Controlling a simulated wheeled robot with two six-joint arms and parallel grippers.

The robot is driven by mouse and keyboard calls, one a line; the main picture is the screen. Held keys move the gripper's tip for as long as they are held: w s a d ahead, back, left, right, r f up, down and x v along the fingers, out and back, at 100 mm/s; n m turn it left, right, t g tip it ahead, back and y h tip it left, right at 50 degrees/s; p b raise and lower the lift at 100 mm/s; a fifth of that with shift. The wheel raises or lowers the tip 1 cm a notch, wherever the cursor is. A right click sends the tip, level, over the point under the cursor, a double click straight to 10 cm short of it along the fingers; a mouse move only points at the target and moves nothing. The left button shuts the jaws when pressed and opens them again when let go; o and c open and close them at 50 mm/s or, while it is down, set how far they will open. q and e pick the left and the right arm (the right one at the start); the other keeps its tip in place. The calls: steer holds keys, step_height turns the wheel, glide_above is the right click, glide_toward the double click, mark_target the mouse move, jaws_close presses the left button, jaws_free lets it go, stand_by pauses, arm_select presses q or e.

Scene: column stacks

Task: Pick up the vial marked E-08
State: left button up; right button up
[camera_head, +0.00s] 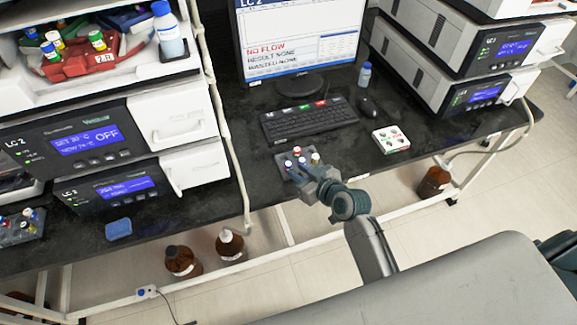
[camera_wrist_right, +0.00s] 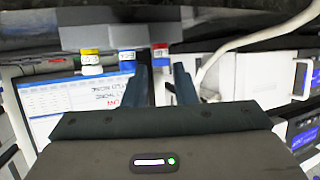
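A small grey rack (camera_head: 283,157) with several vials stands near the front edge of the dark bench. Red, blue, white and yellowish caps show there. My right gripper (camera_head: 304,181) is at the rack's front side. In the right wrist view, the two fingers of my right gripper (camera_wrist_right: 152,82) are apart, with nothing clearly held between them. Beyond them are a yellow-marked vial (camera_wrist_right: 91,58), a blue-marked vial (camera_wrist_right: 127,57) and a red-marked vial (camera_wrist_right: 160,55). The left finger partly overlaps the blue-marked one. Their labels are too small to read, so I cannot tell which is E-08. My left gripper is not in view.
A keyboard (camera_head: 309,120), mouse (camera_head: 367,107), monitor (camera_head: 300,40) and white card box (camera_head: 391,140) surround the rack. A white post (camera_head: 236,165) stands to its left. A red rack of vials (camera_head: 80,62) and another rack (camera_head: 22,229) are farther left.

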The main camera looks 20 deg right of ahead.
mark_target(291, 167)
steer(key=x, duration=0.3)
steer(key=shift+w+a+f, duration=0.1)
steer(key=shift+w+f, duration=0.05)
steer(key=shift+w, duration=0.05)
steer(key=c, duration=0.4)
steer(key=shift+c, duration=0.2)
